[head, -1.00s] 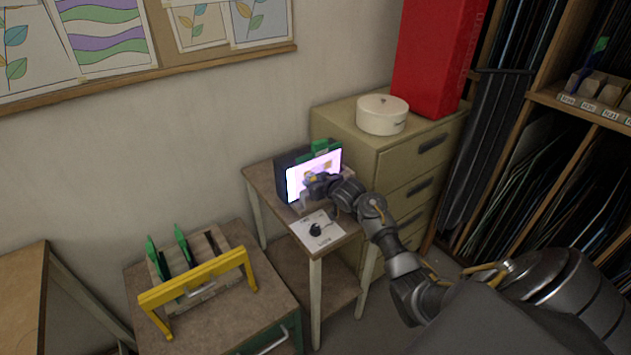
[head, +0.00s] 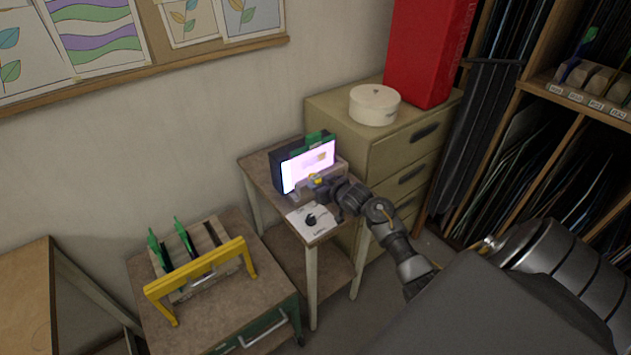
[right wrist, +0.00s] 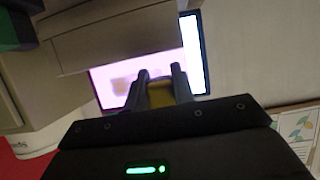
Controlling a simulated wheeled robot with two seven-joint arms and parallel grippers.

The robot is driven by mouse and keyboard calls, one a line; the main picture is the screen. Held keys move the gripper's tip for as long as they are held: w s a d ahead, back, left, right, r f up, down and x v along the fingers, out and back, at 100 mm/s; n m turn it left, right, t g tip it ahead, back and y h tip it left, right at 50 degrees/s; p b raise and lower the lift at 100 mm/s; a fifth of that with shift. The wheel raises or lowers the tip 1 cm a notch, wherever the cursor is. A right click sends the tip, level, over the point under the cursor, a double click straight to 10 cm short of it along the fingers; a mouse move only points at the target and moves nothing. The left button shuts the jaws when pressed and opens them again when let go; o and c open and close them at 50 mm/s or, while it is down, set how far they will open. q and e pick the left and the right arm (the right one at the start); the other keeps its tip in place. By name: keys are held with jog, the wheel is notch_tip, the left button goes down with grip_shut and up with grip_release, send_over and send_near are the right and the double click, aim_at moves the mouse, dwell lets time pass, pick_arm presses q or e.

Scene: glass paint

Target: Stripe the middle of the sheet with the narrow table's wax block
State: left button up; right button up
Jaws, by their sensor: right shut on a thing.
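A glowing pale sheet (head: 297,177) stands upright against a dark box with green parts on the narrow table (head: 257,166). Faint tan patches show across its middle. My right gripper (head: 318,183) is in front of the sheet's lower part, shut on a small yellow wax block (head: 314,177). In the right wrist view the wax block (right wrist: 160,95) sits between the fingers (right wrist: 158,80), with the lit sheet (right wrist: 105,85) behind it. I cannot tell whether the block touches the sheet. My left gripper is not in view.
A beige drawer cabinet (head: 345,142) with a round white box (head: 374,104) stands behind to the right. A yellow-handled rack (head: 205,262) stands on the low cabinet left.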

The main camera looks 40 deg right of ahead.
jog(key=s+p, duration=0.2)
jog(key=s, duration=0.1)
dwell(0.4)
jog(key=shift+p, duration=0.35)
jog(key=shift+s, duration=0.1)
dwell(0.4)
